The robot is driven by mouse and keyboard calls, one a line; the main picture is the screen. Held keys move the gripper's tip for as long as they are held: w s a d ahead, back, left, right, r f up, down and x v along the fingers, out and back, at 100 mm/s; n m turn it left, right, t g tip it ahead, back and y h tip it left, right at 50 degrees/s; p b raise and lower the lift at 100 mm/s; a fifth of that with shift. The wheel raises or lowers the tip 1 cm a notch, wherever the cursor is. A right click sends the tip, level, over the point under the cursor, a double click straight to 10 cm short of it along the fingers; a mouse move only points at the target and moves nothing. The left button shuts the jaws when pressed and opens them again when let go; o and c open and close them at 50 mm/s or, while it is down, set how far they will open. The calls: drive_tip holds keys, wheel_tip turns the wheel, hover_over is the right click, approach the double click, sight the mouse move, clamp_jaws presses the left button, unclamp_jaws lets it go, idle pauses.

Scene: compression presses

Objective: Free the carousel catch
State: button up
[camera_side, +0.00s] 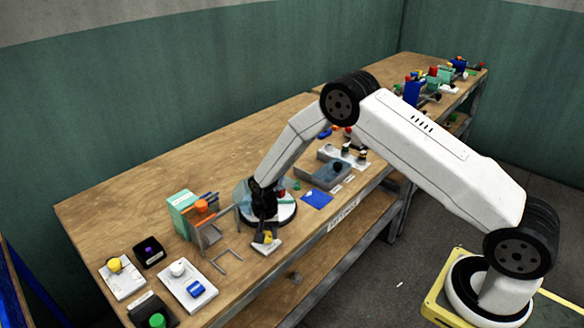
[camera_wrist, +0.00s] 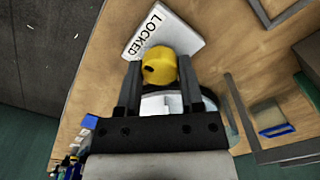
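In the wrist view, a yellow knob (camera_wrist: 158,67) with a dark spot on its side sits on a white plate (camera_wrist: 181,40) marked LOCKED. My gripper (camera_wrist: 159,72) has its two fingers on either side of the knob, close to it. I cannot tell whether they press on it. In the side view, my gripper (camera_side: 267,230) points down at the yellow knob (camera_side: 268,237) at the front edge of the bench. The round carousel (camera_side: 286,213), pale on top with a dark rim, lies just behind and is partly hidden by my arm.
A grey bracket (camera_side: 227,262) lies close by. A blue square (camera_side: 317,199) and a grey fixture (camera_side: 325,174) are to the right. Bare wood shows at the back left.

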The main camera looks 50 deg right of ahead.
clamp_jaws()
drive_tip(key=shift+n, duration=0.5)
drive_tip(key=n, duration=0.2)
drive_tip(key=shift+n, duration=0.4)
drive_tip(key=n, duration=0.4)
drive_tip(key=shift+n, duration=0.3)
drive_tip(key=n, duration=0.9)
drive_tip(key=shift+n, duration=0.3)
drive_tip(key=shift+r, duration=0.1)
